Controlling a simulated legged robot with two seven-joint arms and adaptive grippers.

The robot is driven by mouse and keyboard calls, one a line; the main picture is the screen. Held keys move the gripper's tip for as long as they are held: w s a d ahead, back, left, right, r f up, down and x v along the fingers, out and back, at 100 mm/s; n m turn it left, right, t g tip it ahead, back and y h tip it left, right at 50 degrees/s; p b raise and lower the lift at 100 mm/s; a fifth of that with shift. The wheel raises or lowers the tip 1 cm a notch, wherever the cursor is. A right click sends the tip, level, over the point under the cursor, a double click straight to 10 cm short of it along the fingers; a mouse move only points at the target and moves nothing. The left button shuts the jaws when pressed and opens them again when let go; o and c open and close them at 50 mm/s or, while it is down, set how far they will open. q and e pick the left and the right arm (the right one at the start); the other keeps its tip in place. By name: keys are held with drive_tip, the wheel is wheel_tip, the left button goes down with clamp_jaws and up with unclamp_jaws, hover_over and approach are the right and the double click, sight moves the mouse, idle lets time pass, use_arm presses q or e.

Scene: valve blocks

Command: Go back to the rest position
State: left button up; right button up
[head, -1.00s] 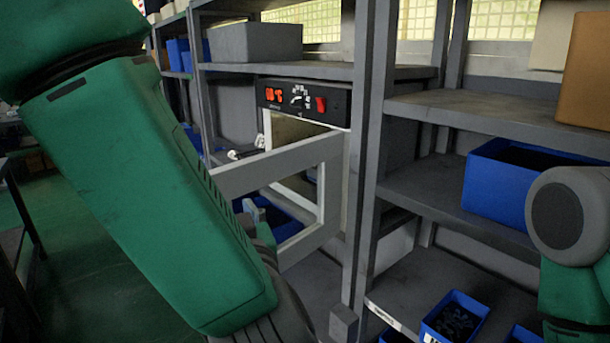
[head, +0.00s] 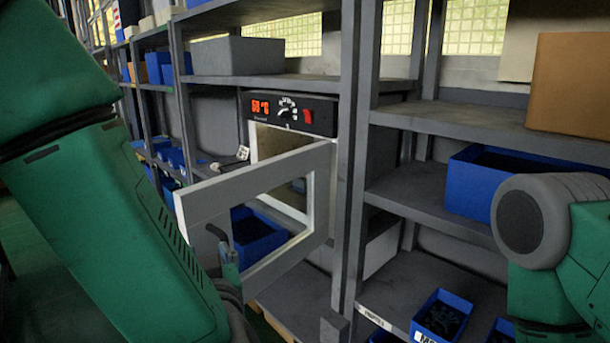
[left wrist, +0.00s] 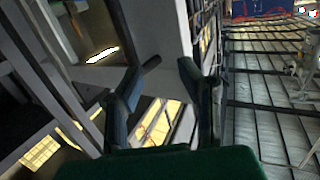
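My left arm (head: 100,220) comes in from the left of the head view. Its gripper (head: 222,245) is partly hidden by the arm, in front of the oven door's opening or beside its frame; contact cannot be told. In the left wrist view the two fingers of my left gripper (left wrist: 169,64) are apart with nothing held between them. The oven (head: 290,112) has a lit red display, and its framed door (head: 252,183) stands open toward me. My right arm (head: 545,225) shows at the right edge; its gripper is out of view.
A grey shelf post (head: 354,170) stands right of the oven. Shelves on the right hold a blue bin (head: 480,187), a brown box (head: 580,85) and a small blue bin (head: 441,318) of parts. A grey bin (head: 238,58) sits above the oven. Green floor shows at lower left.

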use_arm(q)
drive_tip(key=s+a+f+m+g+h, duration=0.1)
drive_tip(key=s+a+f+g+h, duration=0.15)
drive_tip(key=f, duration=0.55)
drive_tip(key=s+a+f+m+g+h, duration=0.1)
drive_tip(key=s+f+g, duration=0.15)
drive_tip(key=f, duration=0.65)
drive_tip(key=s+a+f+m+g+h, duration=0.1)
drive_tip(key=s+a+f+g, duration=0.15)
drive_tip(key=f, duration=0.55)
drive_tip(key=s+a+f+g, duration=0.2)
drive_tip(key=s+f, duration=0.2)
drive_tip(key=s, duration=0.3)
drive_tip(key=s+a+f+m+g+h, duration=0.1)
drive_tip(key=s+a+f+g, duration=0.2)
drive_tip(key=s, duration=0.4)
drive_tip(key=s+a+f+g, duration=0.2)
drive_tip(key=s+f, duration=0.3)
drive_tip(key=s, duration=0.2)
drive_tip(key=shift+a+f+g+b, duration=0.15)
drive_tip(key=shift+g+b, duration=0.2)
drive_tip(key=shift+b, duration=0.05)
drive_tip(key=shift+w+a, duration=0.1)
drive_tip(key=shift+a, duration=0.05)
